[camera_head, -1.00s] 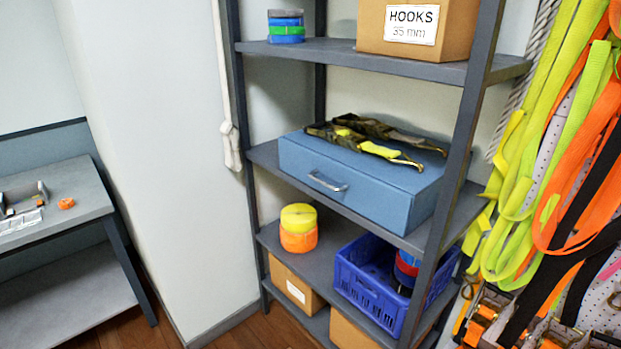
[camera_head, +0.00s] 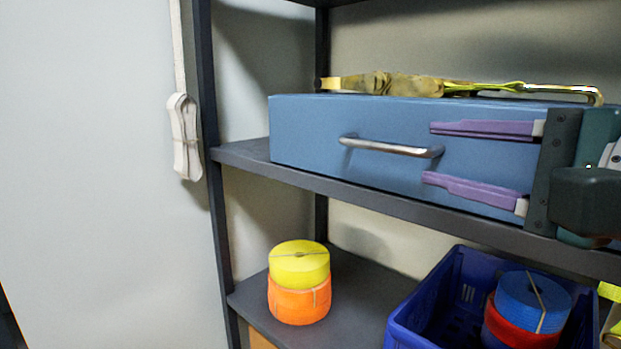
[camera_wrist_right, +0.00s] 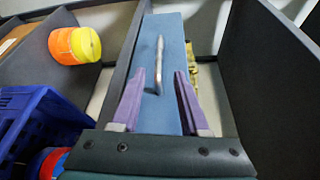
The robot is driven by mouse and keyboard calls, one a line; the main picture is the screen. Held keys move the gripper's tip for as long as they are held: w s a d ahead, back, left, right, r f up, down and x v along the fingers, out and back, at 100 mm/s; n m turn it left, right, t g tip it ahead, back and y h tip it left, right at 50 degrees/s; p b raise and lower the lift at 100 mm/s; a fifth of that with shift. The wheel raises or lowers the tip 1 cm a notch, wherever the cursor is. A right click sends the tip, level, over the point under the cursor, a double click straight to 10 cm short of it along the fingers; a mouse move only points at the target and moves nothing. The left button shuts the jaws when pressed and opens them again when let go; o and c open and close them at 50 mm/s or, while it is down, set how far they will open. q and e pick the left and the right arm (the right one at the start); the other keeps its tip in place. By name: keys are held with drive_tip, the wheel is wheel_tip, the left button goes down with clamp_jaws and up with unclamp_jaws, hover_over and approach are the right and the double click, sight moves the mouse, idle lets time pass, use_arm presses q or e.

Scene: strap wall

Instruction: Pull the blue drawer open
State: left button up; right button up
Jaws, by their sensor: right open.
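The blue drawer (camera_head: 310,152) is a box on the middle shelf, its front showing a silver bar handle (camera_head: 392,147). The drawer front also shows in the right wrist view (camera_wrist_right: 172,32), with the handle (camera_wrist_right: 158,62) standing between and beyond the purple fingertips. My right gripper (camera_head: 428,153) comes in from the right in the head view, open, with one finger above the other. Its tips are close to the handle's right end, and nothing is between them. The right gripper also shows in the wrist view (camera_wrist_right: 158,72). My left gripper is not in view.
Straps with a metal hook (camera_head: 400,84) lie on top of the drawer box. The shelf (camera_head: 350,188) edge runs beneath it. Below are yellow and orange strap rolls (camera_head: 300,285) and a blue crate (camera_head: 415,318). A grey post (camera_head: 208,170) stands at left.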

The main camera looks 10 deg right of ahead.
sight(394, 149)
drive_tip(key=x, duration=0.9)
drive_tip(key=shift+w+a+f, duration=0.1)
drive_tip(key=shift+w+a, duration=0.05)
drive_tip(key=shift+w, duration=0.25)
drive_tip(key=shift+c, duration=0.4)
clamp_jaws()
idle(0.6)
